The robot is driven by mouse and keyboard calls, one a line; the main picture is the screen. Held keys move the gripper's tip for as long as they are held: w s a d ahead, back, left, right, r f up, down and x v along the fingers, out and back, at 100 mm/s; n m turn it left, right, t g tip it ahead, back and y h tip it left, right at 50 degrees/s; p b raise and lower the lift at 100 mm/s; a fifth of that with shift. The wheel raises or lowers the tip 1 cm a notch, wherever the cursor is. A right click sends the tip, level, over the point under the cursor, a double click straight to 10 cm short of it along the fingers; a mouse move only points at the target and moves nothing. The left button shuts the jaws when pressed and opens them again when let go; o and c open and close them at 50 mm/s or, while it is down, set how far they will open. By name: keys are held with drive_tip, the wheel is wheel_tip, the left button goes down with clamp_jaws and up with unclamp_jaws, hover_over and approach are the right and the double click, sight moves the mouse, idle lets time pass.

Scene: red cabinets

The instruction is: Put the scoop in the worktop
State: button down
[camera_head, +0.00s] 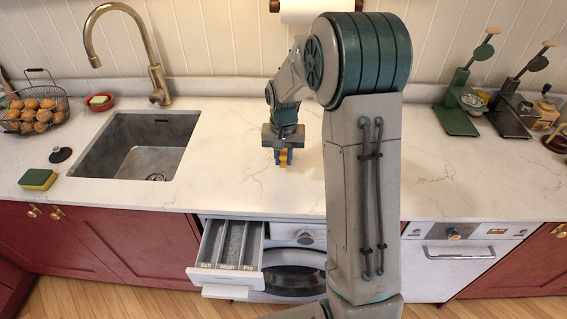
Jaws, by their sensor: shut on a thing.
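The worktop (240,183) is white veined marble and runs across the view. My gripper (284,154) points down over it, right of the sink. It is shut on a small orange-yellow thing, likely the scoop (285,160), which shows only in part between and below the fingers. I cannot tell whether the scoop touches the worktop or hangs just above it.
An open detergent drawer (207,243) juts from the washing machine (295,270) below the front edge. The sink (85,163), sponge (38,179) and egg basket (62,112) are at left. Green and black stands (457,120) are at right. The worktop around my gripper is clear.

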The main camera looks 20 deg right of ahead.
sight(284, 166)
drive_tip(key=shift+f+p, duration=0.35)
drive_tip(key=shift+f, duration=1.4)
drive_tip(key=shift+f, duration=0.1)
drive_tip(key=c, duration=1.3)
unclamp_jaws()
